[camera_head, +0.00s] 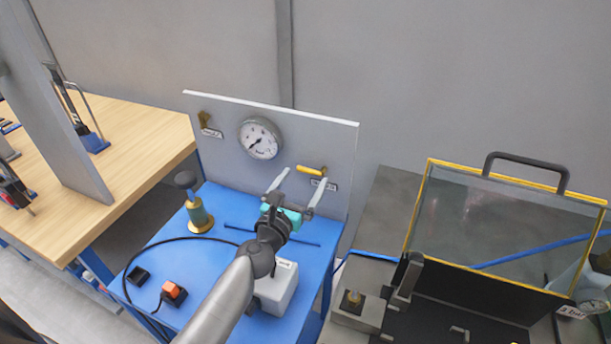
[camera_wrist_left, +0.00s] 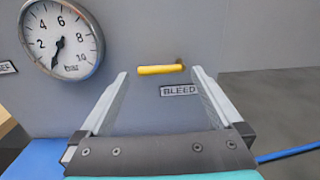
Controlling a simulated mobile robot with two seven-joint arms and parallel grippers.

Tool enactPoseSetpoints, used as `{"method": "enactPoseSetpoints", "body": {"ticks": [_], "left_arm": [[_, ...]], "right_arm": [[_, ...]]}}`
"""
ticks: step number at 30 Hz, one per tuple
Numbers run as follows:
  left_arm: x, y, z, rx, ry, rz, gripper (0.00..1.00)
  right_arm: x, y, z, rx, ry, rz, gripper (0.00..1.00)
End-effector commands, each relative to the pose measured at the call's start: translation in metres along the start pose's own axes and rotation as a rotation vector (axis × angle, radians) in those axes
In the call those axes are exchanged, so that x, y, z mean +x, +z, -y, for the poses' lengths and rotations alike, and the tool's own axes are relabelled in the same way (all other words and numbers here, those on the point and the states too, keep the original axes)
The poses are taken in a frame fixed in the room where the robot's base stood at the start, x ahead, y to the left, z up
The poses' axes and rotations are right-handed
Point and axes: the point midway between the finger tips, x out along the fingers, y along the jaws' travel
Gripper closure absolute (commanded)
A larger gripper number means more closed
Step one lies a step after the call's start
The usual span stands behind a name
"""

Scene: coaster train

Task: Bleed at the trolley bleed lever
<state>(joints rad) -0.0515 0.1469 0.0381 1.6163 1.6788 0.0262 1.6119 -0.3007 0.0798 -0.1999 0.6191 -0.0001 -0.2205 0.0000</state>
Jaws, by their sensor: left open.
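The bleed lever is a yellow bar (camera_head: 310,169) on the grey upright panel (camera_head: 225,112) of the blue trolley (camera_head: 212,255). It lies about level, and in the left wrist view the yellow lever (camera_wrist_left: 161,69) is above a label reading BLEED (camera_wrist_left: 179,91). My left gripper (camera_head: 296,186) is open and empty, its fingers pointing at the panel on either side of the lever. In the left wrist view the lever shows between the fingertips (camera_wrist_left: 160,72); I cannot tell how far off it is. My right gripper is not in view.
A round gauge (camera_head: 260,138) and a brass fitting (camera_head: 205,118) are on the panel. A brass valve with a dark knob (camera_head: 198,215) and an orange switch (camera_head: 174,291) stand on the trolley. A clear yellow-edged guard (camera_head: 500,225) is at right, a wooden bench (camera_head: 140,135) at left.

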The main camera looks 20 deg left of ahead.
Motion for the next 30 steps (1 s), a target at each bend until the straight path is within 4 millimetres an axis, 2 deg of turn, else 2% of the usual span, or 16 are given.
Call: {"method": "enactPoseSetpoints", "body": {"ticks": [6,17,30], "left_arm": [[0.018,0.000,0.000,0.000,0.000,0.001,0.00],[0.021,0.000,0.000,0.001,0.000,-0.001,0.00],[0.020,0.000,0.000,0.001,0.000,0.000,0.49]], "right_arm": [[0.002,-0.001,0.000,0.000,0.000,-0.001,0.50],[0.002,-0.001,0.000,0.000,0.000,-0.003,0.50],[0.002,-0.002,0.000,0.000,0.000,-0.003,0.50]]}}
